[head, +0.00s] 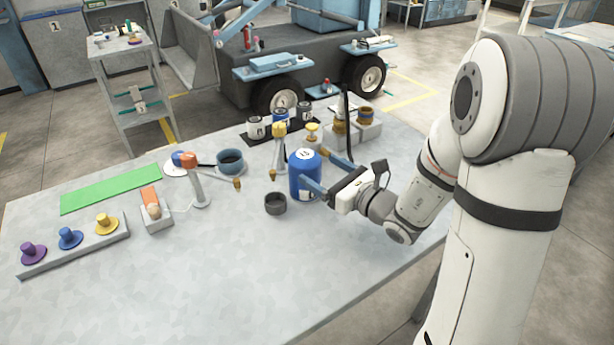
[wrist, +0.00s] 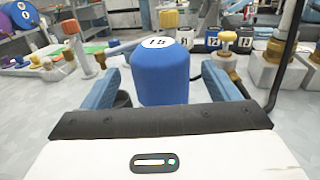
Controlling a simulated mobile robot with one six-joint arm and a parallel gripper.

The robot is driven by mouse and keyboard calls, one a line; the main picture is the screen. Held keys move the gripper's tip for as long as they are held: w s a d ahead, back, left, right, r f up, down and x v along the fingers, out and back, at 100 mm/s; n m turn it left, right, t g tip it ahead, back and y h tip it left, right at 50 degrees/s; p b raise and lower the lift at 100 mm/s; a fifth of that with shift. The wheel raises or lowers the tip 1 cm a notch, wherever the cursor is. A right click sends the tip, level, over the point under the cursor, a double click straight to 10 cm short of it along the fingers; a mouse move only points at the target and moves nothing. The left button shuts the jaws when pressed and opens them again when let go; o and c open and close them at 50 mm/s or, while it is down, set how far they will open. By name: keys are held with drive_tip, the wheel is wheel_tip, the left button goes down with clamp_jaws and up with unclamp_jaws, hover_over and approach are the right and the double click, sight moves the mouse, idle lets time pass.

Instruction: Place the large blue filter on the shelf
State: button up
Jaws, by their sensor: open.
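The large blue filter (head: 304,178) stands upright on the grey workbench, with a white label on its top. In the wrist view the blue filter (wrist: 160,72) sits between the two blue fingers of my gripper (wrist: 163,88). In the head view my gripper (head: 325,174) reaches in from the right, with one finger on each side of the filter. The jaws are open; whether a finger touches the filter I cannot tell. No shelf on the bench is clearly identifiable; a grey shelf cart (head: 124,72) stands on the floor behind the bench.
A small dark cup (head: 275,203) is just left of the filter. Several small cans (head: 281,118) are behind. A green mat (head: 124,188) and a rail of coloured knobs (head: 72,245) lie left. The front bench is clear.

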sight(293, 152)
drive_tip(key=x, duration=0.6)
drive_tip(key=shift+a, duration=0.1)
drive_tip(key=c, duration=1)
drive_tip(key=shift+r, duration=0.2)
drive_tip(key=shift+c, duration=0.8)
